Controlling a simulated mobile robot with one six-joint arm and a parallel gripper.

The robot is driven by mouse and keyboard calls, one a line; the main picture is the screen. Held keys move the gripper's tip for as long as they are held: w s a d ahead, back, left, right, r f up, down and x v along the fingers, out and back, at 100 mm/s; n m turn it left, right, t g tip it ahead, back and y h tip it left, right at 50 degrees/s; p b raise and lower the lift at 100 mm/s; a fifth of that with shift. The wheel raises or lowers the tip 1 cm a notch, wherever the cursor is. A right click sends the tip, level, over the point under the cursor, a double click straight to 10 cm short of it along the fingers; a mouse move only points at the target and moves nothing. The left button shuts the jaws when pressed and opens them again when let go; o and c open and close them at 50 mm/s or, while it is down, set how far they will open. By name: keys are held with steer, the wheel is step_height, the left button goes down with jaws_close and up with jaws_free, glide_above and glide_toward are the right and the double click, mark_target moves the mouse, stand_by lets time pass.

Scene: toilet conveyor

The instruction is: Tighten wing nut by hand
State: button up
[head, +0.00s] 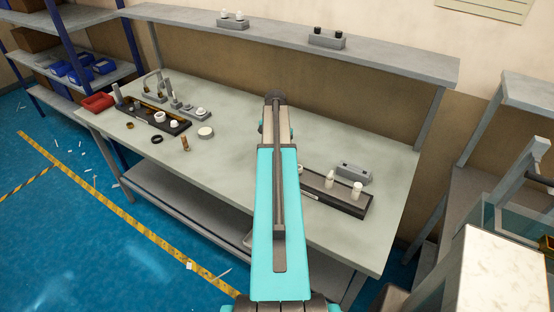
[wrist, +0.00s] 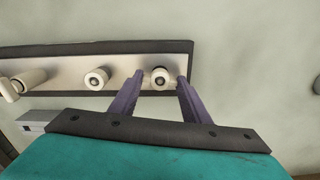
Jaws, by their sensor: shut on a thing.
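In the wrist view, my gripper (wrist: 160,80) has its two purple fingers on either side of a white round nut (wrist: 160,77) with a dark centre. The fingers are shut on it. The nut stands near the right end of a board (wrist: 125,68) with a pale face and dark edges. Two more white fittings, a round one (wrist: 97,77) and a longer one (wrist: 27,80), are to its left. In the head view the board (head: 315,191) lies on the right part of the bench, partly behind my arm. My gripper is hidden there. The nut's wings cannot be made out.
A grey block (head: 354,172) lies beside the board on the bench (head: 225,165). A black tray (head: 152,117) with parts, a white disc (head: 205,132) and a red bin (head: 98,102) are at the left. A shelf (head: 300,38) runs along the back. The bench's front middle is clear.

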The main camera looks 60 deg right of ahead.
steer(key=o, duration=0.7)
steer(key=shift+r, duration=0.15)
steer(key=shift+r+p, duration=0.95)
steer(key=shift+r, duration=0.7)
steer(key=o, duration=0.5)
steer(key=c, duration=0.4)
